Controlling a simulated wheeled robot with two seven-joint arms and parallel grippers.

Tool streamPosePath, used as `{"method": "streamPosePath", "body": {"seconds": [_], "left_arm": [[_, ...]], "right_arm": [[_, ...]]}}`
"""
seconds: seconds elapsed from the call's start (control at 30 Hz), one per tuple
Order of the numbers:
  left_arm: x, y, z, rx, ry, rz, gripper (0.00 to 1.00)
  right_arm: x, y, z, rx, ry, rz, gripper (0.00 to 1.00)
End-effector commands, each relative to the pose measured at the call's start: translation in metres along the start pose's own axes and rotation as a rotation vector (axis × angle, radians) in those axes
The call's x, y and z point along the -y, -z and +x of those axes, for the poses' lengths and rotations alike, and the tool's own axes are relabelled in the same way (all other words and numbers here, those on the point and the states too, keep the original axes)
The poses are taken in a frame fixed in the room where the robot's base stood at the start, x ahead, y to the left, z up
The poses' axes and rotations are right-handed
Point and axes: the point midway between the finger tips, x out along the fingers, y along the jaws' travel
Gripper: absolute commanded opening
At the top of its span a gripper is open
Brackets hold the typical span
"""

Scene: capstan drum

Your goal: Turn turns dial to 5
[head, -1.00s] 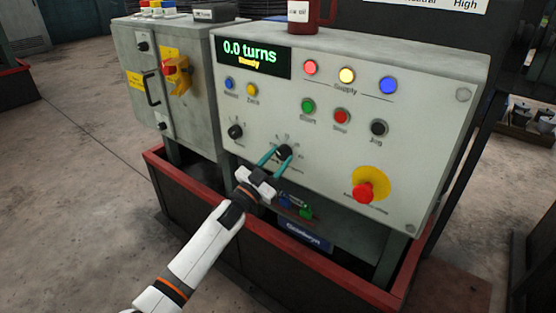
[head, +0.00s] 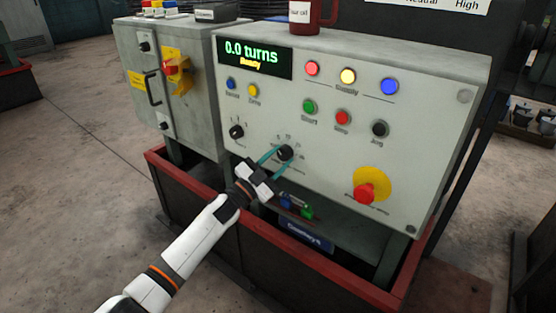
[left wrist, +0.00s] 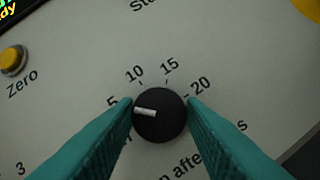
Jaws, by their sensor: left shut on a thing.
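The turns dial is a round black knob (head: 285,153) low in the middle of the control panel. It also shows in the left wrist view (left wrist: 165,125), with a scale of 5, 10, 15 and 20 around it. Its white pointer mark points left and slightly up, roughly toward the 5; a fingertip partly covers the space between them. My left gripper (head: 279,156) is shut on the knob, one teal finger on each side. The display (head: 253,58) reads "0.0 turns" and "Ready". My right gripper is not in view.
A smaller black knob (head: 236,131) sits left of the dial. Green (head: 308,106), red (head: 342,117) and black (head: 379,128) buttons are above and right. A red emergency stop (head: 366,193) is at lower right. A red mug (head: 312,14) stands on top.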

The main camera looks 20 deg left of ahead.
Motion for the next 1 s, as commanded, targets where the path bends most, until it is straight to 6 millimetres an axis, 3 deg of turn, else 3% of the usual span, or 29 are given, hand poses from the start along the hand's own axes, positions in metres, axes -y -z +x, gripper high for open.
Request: {"method": "streamPosePath", "body": {"seconds": [0.03,0.17,0.53,1.0], "left_arm": [[0.000,0.001,0.000,-0.002,0.000,0.000,0.38],[0.000,0.001,0.000,-0.002,0.000,-0.001,0.58],[0.000,0.001,-0.006,-0.002,0.000,-0.001,0.58],[0.001,0.001,-0.096,-0.004,0.001,-0.002,0.58]], "right_arm": [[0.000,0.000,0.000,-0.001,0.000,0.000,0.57],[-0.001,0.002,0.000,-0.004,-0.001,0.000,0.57],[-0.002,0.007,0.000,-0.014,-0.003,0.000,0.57],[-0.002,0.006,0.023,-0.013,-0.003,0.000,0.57]]}}
